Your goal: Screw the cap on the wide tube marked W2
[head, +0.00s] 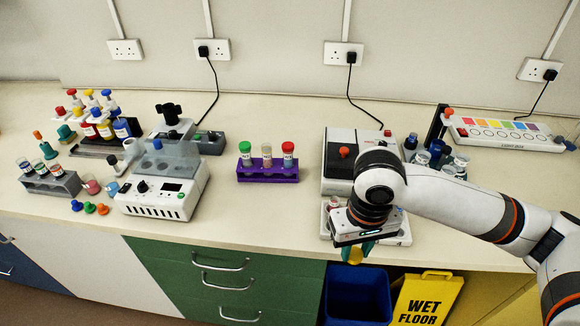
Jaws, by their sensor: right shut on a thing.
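A purple rack (268,174) stands mid-bench with wide tubes in a row. The left tube (245,158) has a green cap and the right tube (288,160) a red cap. The middle tube (267,160) shows no bright cap. The labels are too small to read surely. My right gripper (356,256) points down near the bench's front edge, right of the rack and apart from it. It is shut on a small yellow thing (355,258), which looks like a cap and is partly hidden by the fingers. My left gripper is not in view.
A white tray (404,236) lies under my right gripper. A white and dark device (340,185) with a red knob stands behind it. A white instrument (163,201) stands left of the rack. Bare bench lies in front of the rack. Small glass vessels (460,163) stand at right.

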